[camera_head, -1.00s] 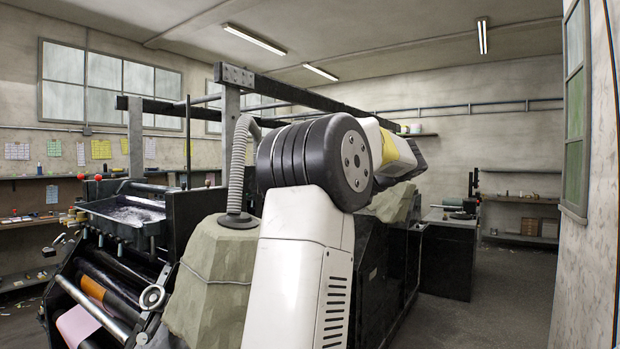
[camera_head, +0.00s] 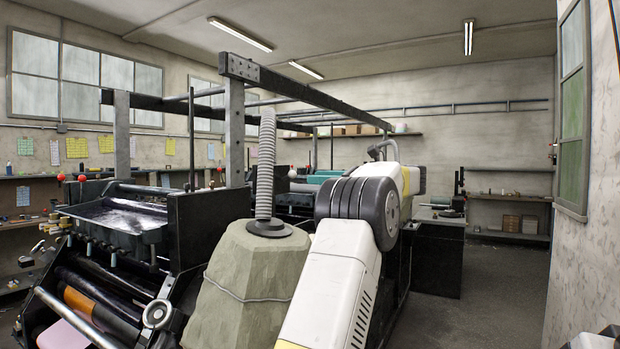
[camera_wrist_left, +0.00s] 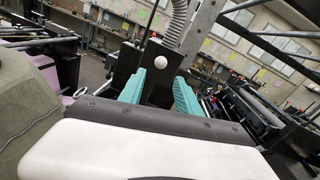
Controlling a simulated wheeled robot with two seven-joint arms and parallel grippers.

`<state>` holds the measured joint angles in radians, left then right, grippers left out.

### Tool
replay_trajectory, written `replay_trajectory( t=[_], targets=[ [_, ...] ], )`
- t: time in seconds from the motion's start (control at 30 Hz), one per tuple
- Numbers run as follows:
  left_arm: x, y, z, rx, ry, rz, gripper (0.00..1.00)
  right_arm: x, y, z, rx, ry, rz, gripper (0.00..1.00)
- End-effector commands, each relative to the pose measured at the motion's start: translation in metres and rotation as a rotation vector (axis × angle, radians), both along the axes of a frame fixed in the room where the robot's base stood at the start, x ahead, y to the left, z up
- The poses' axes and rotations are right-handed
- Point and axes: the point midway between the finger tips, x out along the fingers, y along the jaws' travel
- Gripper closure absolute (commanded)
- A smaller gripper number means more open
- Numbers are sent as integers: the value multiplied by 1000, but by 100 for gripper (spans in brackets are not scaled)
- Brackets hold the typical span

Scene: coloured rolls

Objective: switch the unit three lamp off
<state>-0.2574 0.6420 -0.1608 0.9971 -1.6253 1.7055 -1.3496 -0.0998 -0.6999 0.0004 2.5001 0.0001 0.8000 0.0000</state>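My left arm reaches from the bottom centre over the machine. The teal fingers of my left gripper (camera_wrist_left: 160,92) stand apart with nothing between them in the left wrist view. In the head view my left gripper (camera_head: 318,180) is small and partly hidden by the arm. A small white ball-shaped knob or lamp (camera_wrist_left: 156,62) shows beyond and between the fingers, in front of a dark panel. I cannot tell if it is lit, or which lamp belongs to unit three. My right gripper is out of view.
A row of dark press units (camera_head: 185,225) runs away from me. A grey-green block (camera_head: 245,280) with a ribbed hose (camera_head: 266,165) and a post (camera_head: 235,135) stand close to my left arm. A black cabinet (camera_head: 437,260) stands behind. Floor at right (camera_head: 500,290) is clear.

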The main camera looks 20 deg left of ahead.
Motion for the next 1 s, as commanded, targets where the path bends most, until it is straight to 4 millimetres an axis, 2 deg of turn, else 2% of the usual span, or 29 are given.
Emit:
replay_trajectory(
  t=[0.17,0.4,0.57,0.93,1.0],
  targets=[
    [0,14,0,3,2,4,60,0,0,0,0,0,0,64],
    [-1,53,1,3,0,5,60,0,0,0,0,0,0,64],
    [-1,71,0,2,1,3,60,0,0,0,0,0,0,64],
    [0,78,0,2,1,0,60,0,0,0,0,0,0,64],
    [0,78,0,2,1,0,74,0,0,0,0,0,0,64]
  ],
)
